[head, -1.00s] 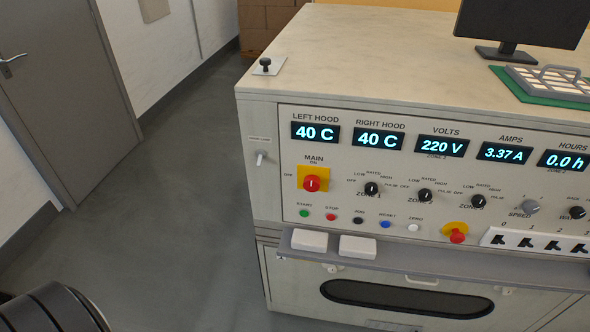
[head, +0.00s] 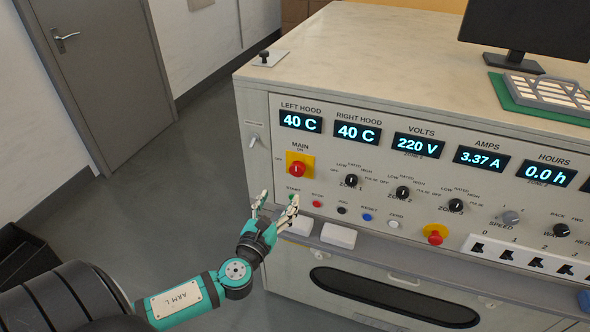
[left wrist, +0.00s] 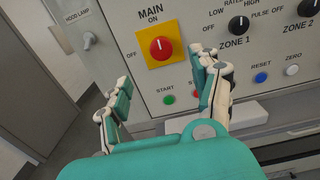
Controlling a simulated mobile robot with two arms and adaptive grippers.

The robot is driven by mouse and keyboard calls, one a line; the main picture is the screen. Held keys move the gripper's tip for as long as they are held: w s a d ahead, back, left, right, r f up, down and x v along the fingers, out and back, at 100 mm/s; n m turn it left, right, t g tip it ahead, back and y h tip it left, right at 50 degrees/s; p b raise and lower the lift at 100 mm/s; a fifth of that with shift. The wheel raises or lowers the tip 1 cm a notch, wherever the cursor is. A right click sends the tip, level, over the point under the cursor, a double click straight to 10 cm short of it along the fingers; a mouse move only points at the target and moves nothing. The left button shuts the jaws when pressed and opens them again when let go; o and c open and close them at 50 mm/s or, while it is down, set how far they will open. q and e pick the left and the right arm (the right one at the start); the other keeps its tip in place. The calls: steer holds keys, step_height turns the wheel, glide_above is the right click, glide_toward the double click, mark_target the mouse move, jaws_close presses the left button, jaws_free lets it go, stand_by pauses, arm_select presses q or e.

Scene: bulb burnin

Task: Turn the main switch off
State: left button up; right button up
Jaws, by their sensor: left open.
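The main switch is a red rotary knob (head: 297,169) on a yellow square plate, at the left of the machine's front panel. Its white mark stands upright, pointing to ON; OFF is printed to its left. It also shows in the left wrist view (left wrist: 161,48), above and between my fingers. My left gripper (head: 277,204) is open and empty, below and in front of the knob, apart from it. In the left wrist view its two fingers (left wrist: 160,90) are spread, with the green start button between them. My right gripper is not in view.
A shelf with two white blocks (head: 338,235) juts out below the panel. A hood lamp toggle (head: 254,141) is left of the knob. Zone knobs (head: 351,181) and a red stop knob (head: 435,235) on yellow are to the right. Open floor lies left.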

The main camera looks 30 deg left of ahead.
mark_target(296, 171)
arm_select(q)
steer(key=p+x, duration=0.1)
steer(key=x, duration=1.1)
steer(key=shift+w, duration=0.15)
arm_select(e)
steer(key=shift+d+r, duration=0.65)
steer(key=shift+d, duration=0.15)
arm_select(q)
steer(key=c, duration=1.2)
steer(key=shift+o, duration=0.2)
steer(key=shift+f, duration=0.1)
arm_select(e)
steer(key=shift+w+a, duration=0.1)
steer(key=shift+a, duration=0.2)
